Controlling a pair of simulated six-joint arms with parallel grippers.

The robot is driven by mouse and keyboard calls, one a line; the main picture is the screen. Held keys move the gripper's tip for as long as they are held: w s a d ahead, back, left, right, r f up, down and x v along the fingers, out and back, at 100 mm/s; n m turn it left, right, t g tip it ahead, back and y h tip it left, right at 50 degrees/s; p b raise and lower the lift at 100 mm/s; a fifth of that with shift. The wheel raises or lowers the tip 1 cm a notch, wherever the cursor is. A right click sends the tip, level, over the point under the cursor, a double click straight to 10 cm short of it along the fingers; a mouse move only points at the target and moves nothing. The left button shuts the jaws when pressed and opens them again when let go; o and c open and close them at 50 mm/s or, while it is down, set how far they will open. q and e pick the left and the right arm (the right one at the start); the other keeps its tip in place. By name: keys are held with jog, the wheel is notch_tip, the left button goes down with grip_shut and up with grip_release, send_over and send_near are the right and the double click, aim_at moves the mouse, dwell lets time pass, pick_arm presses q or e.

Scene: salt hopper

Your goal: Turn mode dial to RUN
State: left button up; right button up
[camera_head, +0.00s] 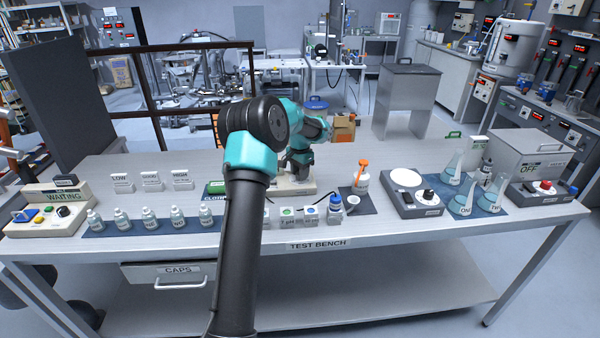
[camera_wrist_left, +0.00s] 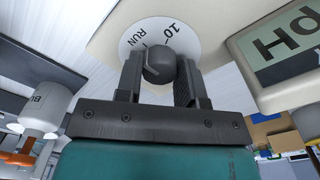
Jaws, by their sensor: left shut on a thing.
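The mode dial is a dark round knob (camera_wrist_left: 160,65) on a white disc (camera_wrist_left: 188,42) in the left wrist view. The disc carries the printed words RUN and 10, seen at an angle. My left gripper (camera_wrist_left: 158,82) has one finger on each side of the knob and is shut on it. In the head view my left gripper (camera_head: 299,172) is over a beige instrument base (camera_head: 291,190) mid-bench, and my arm hides most of it. The knob cannot be made out there. My right gripper is not in view.
Beside the dial, a display with letters (camera_wrist_left: 292,48) stands close to the gripper. Small labelled bottles (camera_head: 148,219) stand in front left on the bench. A white bottle with an orange top (camera_head: 361,180) and a stirrer plate (camera_head: 412,204) stand to the right.

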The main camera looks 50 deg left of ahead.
pick_arm(q)
jog(key=shift+m, duration=0.5)
jog(key=o, duration=0.9)
notch_tip(320, 180, up, 18)
jog(key=shift+f, duration=0.25)
dwell(0.5)
